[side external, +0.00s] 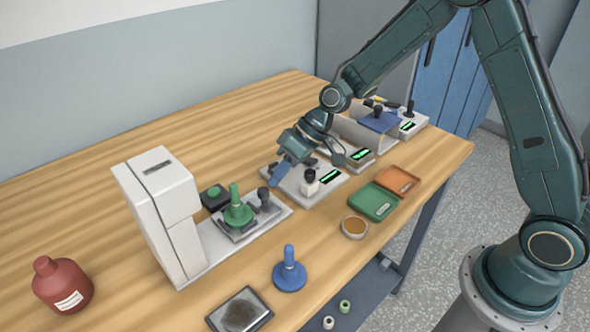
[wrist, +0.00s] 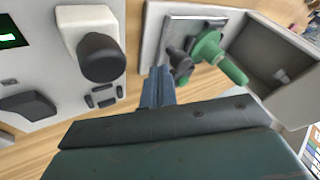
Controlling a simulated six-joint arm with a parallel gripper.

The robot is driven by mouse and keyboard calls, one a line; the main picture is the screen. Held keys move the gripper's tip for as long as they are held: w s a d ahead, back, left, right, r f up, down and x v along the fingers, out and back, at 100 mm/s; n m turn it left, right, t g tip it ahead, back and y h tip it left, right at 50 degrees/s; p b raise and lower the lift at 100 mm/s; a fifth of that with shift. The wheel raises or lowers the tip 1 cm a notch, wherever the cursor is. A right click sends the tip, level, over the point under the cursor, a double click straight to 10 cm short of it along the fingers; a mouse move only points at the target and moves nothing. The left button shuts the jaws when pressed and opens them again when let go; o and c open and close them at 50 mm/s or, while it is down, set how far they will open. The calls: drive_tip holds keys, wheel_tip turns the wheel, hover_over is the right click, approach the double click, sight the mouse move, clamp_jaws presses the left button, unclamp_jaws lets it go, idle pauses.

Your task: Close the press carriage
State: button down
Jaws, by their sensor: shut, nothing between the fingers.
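The white press (side external: 160,210) stands at the left, with a flat base reaching right toward my gripper. The grey carriage (side external: 248,224) sits out on this base, in front of the press housing. It bears a green handled piece (side external: 237,212) and a dark knob (side external: 263,194). My gripper (side external: 277,181) is shut and empty, pointing down just right of the knob. In the wrist view the fingertips (wrist: 158,76) show close beside the dark knob (wrist: 178,62), with the green piece (wrist: 215,52) beyond and the press housing (wrist: 272,62) at right. I cannot tell whether the fingers touch the knob.
A white device with a black knob (side external: 310,177) and green display stands right of the press. A blue handled piece (side external: 289,272), small bowl (side external: 354,228), green tray (side external: 373,203) and orange tray (side external: 399,181) lie nearer the front edge. A red bottle (side external: 62,285) stands far left.

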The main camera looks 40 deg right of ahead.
sight(234, 201)
drive_tip(key=shift+s+a, duration=0.1)
drive_tip(key=shift+a, duration=0.25)
drive_tip(key=a, duration=1.2)
idle(0.4)
drive_tip(key=shift+d, duration=0.5)
drive_tip(key=d, duration=0.1)
drive_tip(key=w+d, duration=0.1)
drive_tip(key=d, duration=0.1)
drive_tip(key=shift+d, duration=0.1)
drive_tip(key=v, duration=1)
